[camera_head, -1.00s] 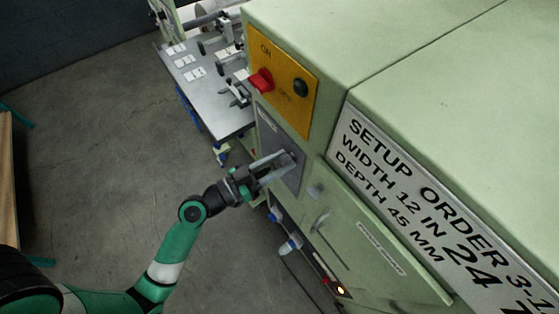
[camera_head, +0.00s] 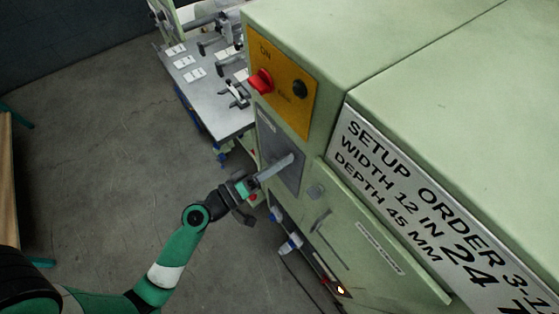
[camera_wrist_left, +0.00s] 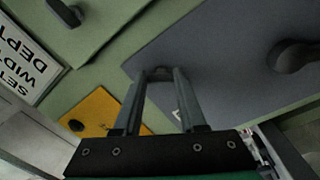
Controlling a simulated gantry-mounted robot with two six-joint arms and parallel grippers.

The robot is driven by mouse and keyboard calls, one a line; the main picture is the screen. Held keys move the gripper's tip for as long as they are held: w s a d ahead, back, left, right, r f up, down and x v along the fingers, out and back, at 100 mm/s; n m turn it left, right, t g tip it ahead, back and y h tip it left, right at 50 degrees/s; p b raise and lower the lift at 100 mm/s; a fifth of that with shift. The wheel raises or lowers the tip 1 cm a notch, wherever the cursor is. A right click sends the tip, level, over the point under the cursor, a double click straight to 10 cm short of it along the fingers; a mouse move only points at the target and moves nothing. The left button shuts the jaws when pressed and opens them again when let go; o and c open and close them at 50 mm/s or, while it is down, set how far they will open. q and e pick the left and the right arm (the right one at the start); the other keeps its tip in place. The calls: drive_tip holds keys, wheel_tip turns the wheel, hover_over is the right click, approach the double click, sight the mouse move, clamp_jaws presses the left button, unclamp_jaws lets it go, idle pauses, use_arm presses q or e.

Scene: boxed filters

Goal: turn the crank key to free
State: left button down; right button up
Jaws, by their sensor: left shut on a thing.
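My left gripper (camera_head: 288,162) reaches to the grey plate (camera_head: 268,143) on the front of the green machine. Its fingers look edge-on in the head view. The crank key is mostly hidden at the fingertips there. My right gripper is not in view.
Above the plate is a yellow panel (camera_head: 300,108) with a red switch (camera_head: 260,80) and a black knob (camera_head: 299,88). A hinged green door (camera_head: 375,245) with a handle is at the right. A dark knob (camera_wrist_left: 292,56) stands close by in the wrist view. A metal worktable (camera_head: 205,95) stands behind.

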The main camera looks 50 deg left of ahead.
use_arm(q)
drive_tip(key=n+p, duration=0.1)
drive_tip(key=n, duration=0.5)
drive_tip(key=shift+y, duration=0.3)
drive_tip(key=shift+n+p, duration=0.3)
drive_tip(key=shift+n, duration=0.2)
drive_tip(key=shift+c, duration=2.4)
unclamp_jaws()
drive_tip(key=s+b, duration=0.3)
drive_tip(key=s, duration=0.8)
drive_tip(key=shift+s+a+f, duration=0.3)
drive_tip(key=shift+s+f, duration=0.05)
